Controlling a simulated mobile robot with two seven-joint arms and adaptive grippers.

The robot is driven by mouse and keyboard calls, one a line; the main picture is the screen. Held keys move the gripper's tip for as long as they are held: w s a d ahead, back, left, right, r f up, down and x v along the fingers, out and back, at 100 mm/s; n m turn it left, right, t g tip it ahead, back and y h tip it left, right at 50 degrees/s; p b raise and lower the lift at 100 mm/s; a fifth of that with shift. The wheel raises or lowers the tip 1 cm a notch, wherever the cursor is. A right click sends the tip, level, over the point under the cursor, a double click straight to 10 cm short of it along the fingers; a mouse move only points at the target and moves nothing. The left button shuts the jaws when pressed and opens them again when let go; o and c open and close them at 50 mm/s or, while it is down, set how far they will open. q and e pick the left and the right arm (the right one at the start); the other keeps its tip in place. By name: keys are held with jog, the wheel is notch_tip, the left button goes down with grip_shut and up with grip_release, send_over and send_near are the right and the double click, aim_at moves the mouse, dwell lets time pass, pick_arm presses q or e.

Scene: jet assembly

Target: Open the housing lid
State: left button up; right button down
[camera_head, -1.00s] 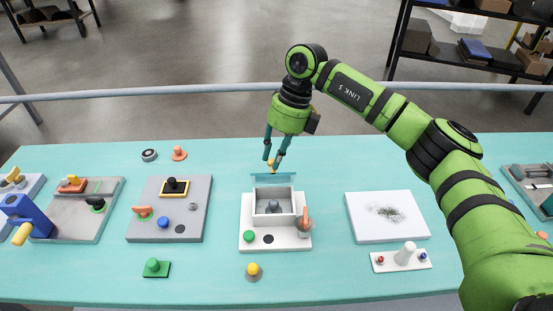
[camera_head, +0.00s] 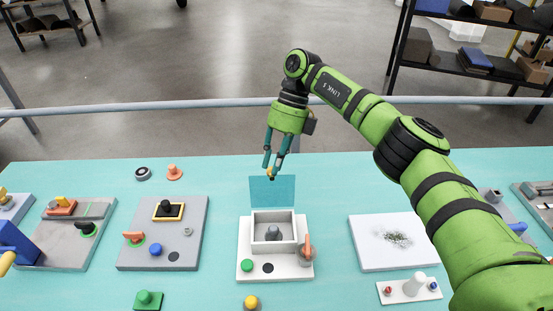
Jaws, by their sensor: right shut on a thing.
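The housing (camera_head: 252,228) is an open-topped light grey box on a white base plate (camera_head: 247,277) in the middle of the table. A dark grey rounded part stands inside it. The teal see-through lid (camera_head: 272,194) stands raised at the housing's back edge, tilted up and facing me. My right gripper (camera_head: 271,172) points down at the lid's top edge. It is shut on a small yellow-orange knob at that edge, which the fingers partly hide. My left gripper is not in view.
On the base plate are a green button (camera_head: 247,265), a black disc and an orange-handled lever (camera_head: 307,250). A grey board (camera_head: 190,225) lies left, a white board (camera_head: 393,243) right. A rail (camera_head: 150,108) runs behind the table.

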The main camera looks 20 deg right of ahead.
jog(key=shift+s+a+f+g, duration=0.1)
jog(key=shift+s+f+g, duration=0.1)
jog(key=shift+f, duration=0.3)
jog(key=shift+s+a+f+g, duration=0.1)
jog(key=shift+s+f, duration=0.05)
jog(key=shift+f, duration=0.3)
jog(key=c, duration=1.4)
grip_release()
jog(key=shift+a, duration=0.1)
jog(key=shift+w, duration=0.15)
jog(key=shift+w+r, duration=0.1)
jog(key=shift+r, duration=0.15)
jog(key=shift+v, duration=3.8)
